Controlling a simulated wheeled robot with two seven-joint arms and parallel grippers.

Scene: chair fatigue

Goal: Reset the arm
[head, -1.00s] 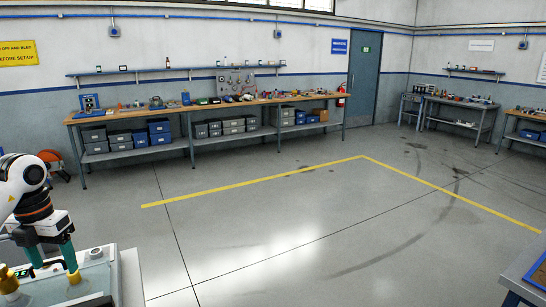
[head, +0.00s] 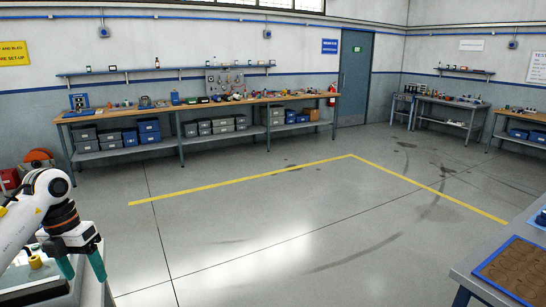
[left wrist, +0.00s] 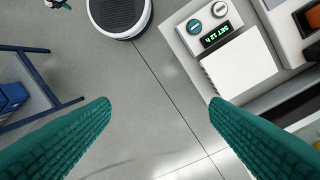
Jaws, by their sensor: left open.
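My left arm comes in from the left in the head view, bent down at the wrist. Its left gripper (head: 82,268) has teal fingers that point down, spread apart and empty, at the right edge of a pale machine (head: 92,290) in the lower left corner. In the left wrist view the two fingers (left wrist: 160,102) are wide apart with only grey floor between them. The machine also shows there at upper right, with two knobs, a green lit display (left wrist: 216,34) and a white box (left wrist: 240,72). My right gripper is not in view.
A grey table with a blue-edged brown tray (head: 520,270) stands at lower right. A long workbench (head: 200,106) with bins lines the back wall. A yellow floor line (head: 240,180) crosses open floor in the middle.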

